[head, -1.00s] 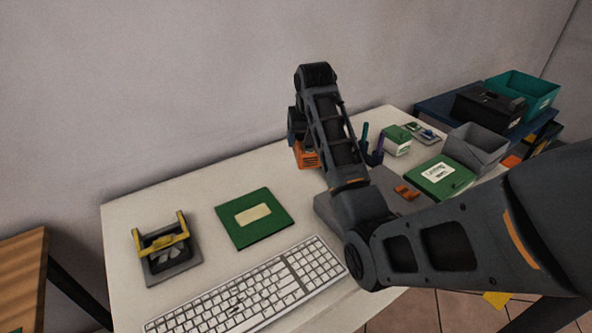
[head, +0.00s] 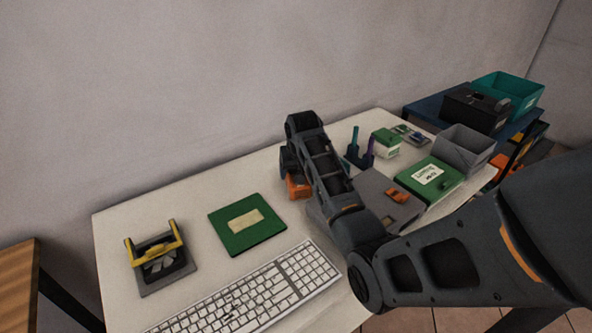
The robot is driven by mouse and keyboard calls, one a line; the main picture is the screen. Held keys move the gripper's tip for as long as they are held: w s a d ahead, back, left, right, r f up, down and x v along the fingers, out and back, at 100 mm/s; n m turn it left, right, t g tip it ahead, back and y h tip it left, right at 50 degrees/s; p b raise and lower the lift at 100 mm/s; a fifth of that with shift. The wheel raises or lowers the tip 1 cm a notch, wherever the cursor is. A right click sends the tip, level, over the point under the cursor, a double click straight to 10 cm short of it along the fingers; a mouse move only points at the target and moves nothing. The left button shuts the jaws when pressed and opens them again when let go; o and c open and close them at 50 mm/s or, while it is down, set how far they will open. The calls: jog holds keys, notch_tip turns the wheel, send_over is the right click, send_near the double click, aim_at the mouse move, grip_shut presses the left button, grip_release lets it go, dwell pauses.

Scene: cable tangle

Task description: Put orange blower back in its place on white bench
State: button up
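The orange blower (head: 298,186) shows only in part, low over the far middle of the white bench (head: 190,205). My arm covers the rest of it. My gripper (head: 291,166) is directly above the blower, pointing down, with its fingers mostly hidden behind my own wrist. The blower has moved down together with the gripper, so it looks held. I cannot tell whether its underside touches the bench.
A green mat (head: 226,221) with a beige label, a yellow-handled grey device (head: 157,262) and a white keyboard (head: 255,296) lie left and front. A grey slab (head: 372,187), pen holder (head: 357,160), green boxes (head: 430,178) and grey bin (head: 466,146) crowd the right.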

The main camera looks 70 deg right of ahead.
jog(key=o, duration=1)
jog(key=shift+f, duration=0.1)
jog(key=v, duration=1.2)
